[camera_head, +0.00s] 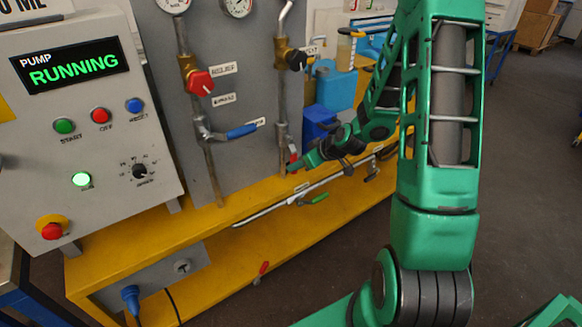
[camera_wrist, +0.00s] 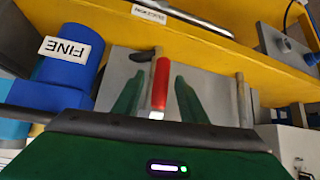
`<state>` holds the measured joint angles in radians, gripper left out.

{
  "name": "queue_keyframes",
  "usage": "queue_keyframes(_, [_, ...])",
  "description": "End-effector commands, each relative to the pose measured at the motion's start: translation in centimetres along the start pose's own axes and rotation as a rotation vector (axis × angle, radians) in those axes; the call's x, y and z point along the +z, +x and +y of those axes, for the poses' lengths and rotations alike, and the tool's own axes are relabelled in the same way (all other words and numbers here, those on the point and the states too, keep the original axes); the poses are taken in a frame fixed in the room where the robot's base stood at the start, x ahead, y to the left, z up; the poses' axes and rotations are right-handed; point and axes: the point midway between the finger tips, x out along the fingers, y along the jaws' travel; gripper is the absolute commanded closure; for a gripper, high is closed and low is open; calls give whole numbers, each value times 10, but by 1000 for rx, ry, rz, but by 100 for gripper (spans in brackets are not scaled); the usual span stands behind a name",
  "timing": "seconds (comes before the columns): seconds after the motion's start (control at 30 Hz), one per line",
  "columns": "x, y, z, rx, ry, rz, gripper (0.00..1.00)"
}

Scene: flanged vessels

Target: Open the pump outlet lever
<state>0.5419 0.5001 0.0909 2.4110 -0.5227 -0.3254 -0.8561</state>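A red lever handle (camera_head: 293,158) is at the lower end of the right-hand pipe on the grey panel. In the wrist view the red lever (camera_wrist: 160,84) stands between the two green fingers of my gripper (camera_wrist: 158,97), with a visible gap on each side. My gripper (camera_head: 302,163) is open around the lever and not closed on it. Its fingers are small and partly merged with the lever in the head view. No readable label there confirms which lever is the pump outlet.
A blue-handled lever (camera_head: 241,131) and a red knob (camera_head: 200,83) are on the left pipe. A control box (camera_head: 90,150) reads "PUMP RUNNING". A yellow frame (camera_head: 240,265) carries a low horizontal pipe with a green lever (camera_head: 314,199).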

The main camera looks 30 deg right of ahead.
Motion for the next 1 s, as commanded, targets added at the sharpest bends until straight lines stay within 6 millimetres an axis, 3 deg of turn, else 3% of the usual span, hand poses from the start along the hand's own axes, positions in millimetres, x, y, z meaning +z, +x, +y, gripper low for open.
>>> queue_keyframes(0.1, [0,-17,0,1,1,0,61])
queue_keyframes(0.3, [0,-32,0,1,1,-1,61])
queue_keyframes(1.0, [1,-40,-3,-2,0,-22,61])
